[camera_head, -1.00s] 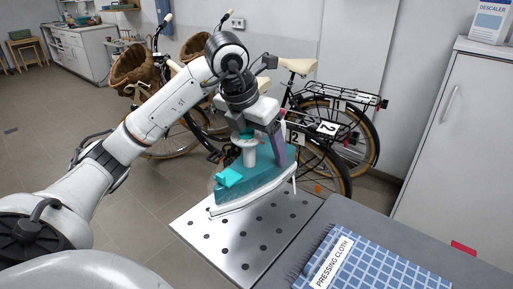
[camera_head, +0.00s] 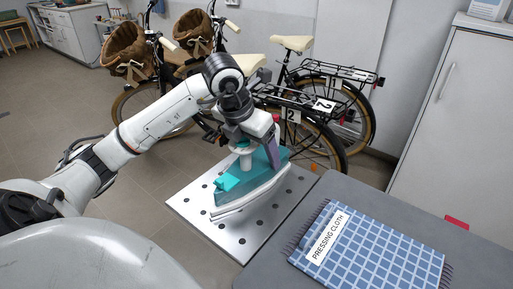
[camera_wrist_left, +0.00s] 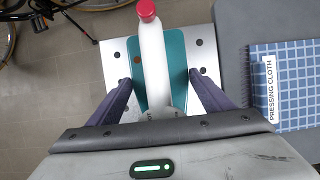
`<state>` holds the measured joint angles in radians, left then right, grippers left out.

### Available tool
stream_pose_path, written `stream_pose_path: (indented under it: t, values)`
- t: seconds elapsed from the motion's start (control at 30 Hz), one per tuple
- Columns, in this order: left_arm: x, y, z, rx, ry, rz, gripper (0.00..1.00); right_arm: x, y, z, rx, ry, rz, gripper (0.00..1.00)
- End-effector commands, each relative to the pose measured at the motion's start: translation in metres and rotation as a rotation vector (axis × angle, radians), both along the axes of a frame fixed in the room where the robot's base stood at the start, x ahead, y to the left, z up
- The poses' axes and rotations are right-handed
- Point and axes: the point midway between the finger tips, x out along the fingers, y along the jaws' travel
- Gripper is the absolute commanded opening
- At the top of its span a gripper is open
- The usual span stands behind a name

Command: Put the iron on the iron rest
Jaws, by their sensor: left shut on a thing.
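My left gripper (camera_head: 258,148) is shut on the teal and white iron (camera_head: 252,184). In the left wrist view the gripper's fingers (camera_wrist_left: 162,92) stand on both sides of the iron (camera_wrist_left: 152,55). The iron rest (camera_head: 212,226) is a perforated silver metal plate beside the table. The iron is over the plate, its pale soleplate roughly level. I cannot tell whether it touches the plate. The plate also shows beneath the iron in the left wrist view (camera_wrist_left: 112,62). My right gripper is out of view.
A grey table (camera_head: 390,195) stands right of the plate, with a blue checked pressing cloth (camera_head: 372,258) on it. Two bicycles with wicker baskets (camera_head: 128,58) stand behind the plate. A light grey cabinet (camera_head: 455,120) is at the right. Open tiled floor is at the left.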

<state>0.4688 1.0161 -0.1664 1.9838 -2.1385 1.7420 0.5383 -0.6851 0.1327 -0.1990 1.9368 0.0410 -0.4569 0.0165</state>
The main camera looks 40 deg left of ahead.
Motion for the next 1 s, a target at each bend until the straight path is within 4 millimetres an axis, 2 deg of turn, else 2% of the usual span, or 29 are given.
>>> stream_pose_path:
  t: [0.03, 0.13, 0.17, 0.23, 0.27, 0.53, 0.67, 0.77, 1.0]
  values:
    - [0.002, 0.001, 0.005, 0.001, -0.014, 0.001, 0.38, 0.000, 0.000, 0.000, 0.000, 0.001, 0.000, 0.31]
    - [0.002, 0.001, 0.003, 0.001, -0.013, 0.001, 0.38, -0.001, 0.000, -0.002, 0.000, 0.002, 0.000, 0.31]
    - [0.000, 0.000, -0.001, 0.000, 0.000, 0.000, 0.79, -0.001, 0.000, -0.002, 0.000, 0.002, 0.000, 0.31]
    - [0.000, 0.000, -0.001, 0.000, 0.000, 0.000, 0.91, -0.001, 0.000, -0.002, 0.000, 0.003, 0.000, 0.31]
    - [0.000, 0.000, -0.001, 0.000, 0.000, 0.000, 0.93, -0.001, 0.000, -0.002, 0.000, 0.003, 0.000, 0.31]
    - [0.000, 0.000, 0.000, 0.000, 0.000, 0.000, 0.93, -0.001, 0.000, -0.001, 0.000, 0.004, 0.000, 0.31]
    - [-0.002, 0.000, 0.008, 0.000, -0.003, 0.000, 0.93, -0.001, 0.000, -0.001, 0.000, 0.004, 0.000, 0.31]
    - [-0.008, 0.000, 0.024, 0.003, -0.005, -0.001, 0.93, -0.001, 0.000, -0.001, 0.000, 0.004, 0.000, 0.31]
    - [-0.027, -0.002, 0.073, 0.003, -0.006, 0.000, 0.93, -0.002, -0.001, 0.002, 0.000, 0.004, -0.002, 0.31]
